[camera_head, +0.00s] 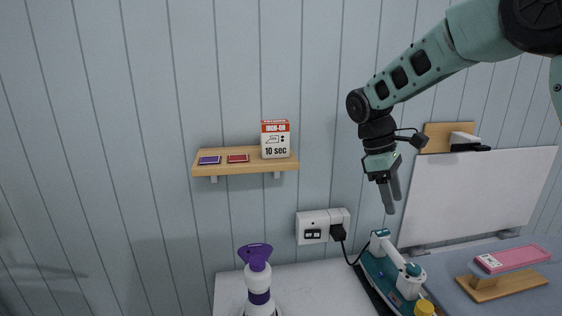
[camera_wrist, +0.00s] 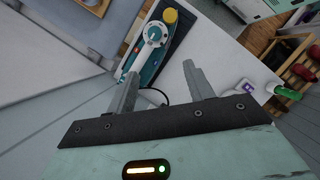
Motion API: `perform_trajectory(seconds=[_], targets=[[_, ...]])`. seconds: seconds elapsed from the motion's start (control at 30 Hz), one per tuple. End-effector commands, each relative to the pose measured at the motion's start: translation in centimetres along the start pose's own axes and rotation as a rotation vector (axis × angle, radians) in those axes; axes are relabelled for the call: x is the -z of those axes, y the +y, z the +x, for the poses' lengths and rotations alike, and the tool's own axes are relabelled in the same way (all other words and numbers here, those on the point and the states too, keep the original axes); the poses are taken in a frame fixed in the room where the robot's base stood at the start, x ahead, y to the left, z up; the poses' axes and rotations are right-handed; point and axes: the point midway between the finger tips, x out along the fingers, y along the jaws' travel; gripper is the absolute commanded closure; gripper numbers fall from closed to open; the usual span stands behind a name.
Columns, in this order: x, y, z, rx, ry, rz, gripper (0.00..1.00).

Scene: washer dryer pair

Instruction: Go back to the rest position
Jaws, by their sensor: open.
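My gripper (camera_head: 390,194) hangs at the end of my raised arm, in front of the panelled wall in the head view. Its fingers point down, above the iron. In the wrist view, the two grey fingers of my gripper (camera_wrist: 160,84) stand apart with nothing between them. The teal and white iron (camera_head: 402,276) rests on the surface below, with a yellow cap (camera_head: 424,308) at its front end. The iron (camera_wrist: 150,45) also shows in the wrist view, beyond the left finger.
A wooden shelf (camera_head: 246,164) holds a box marked "IRON-ON" (camera_head: 275,140) and two small patches. A socket (camera_head: 314,226) has a black plug and cord. A purple and white spray bottle (camera_head: 258,284) stands on the white top. A pink piece (camera_head: 512,258) sits on a wooden stand at right.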

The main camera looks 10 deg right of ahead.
Motion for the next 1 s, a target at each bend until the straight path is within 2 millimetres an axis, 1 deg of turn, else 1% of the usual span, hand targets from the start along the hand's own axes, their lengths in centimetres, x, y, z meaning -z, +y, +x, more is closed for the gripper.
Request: perform_trajectory(seconds=[0.03,0.07,0.17,0.2,0.27,0.3,0.37,0.4,0.5,0.6,0.7,0.77,1.0], targets=[[0.6,-1.8,-0.1,-0.003,0.022,-0.008,0.48],[0.9,-3.1,-0.1,-0.004,0.040,-0.010,0.48],[2.0,-9.0,0.1,0.000,0.116,-0.010,0.48],[2.3,-11.9,0.4,0.004,0.152,-0.007,0.48],[2.3,-16.3,1.0,0.013,0.204,0.003,0.48],[2.0,-19.1,1.6,0.020,0.237,0.013,0.48],[1.3,-23.0,2.7,0.031,0.279,0.032,0.48],[0.7,-25.3,3.5,0.038,0.305,0.046,0.48],[-1.1,-29.6,5.5,0.053,0.354,0.085,0.48],[-2.6,-32.0,7.3,0.062,0.386,0.118,0.48],[-3.5,-33.2,8.3,0.068,0.403,0.141,0.48],[-3.7,-33.5,8.6,0.069,0.409,0.147,0.48],[-3.8,-33.6,8.6,0.069,0.410,0.148,0.48]])
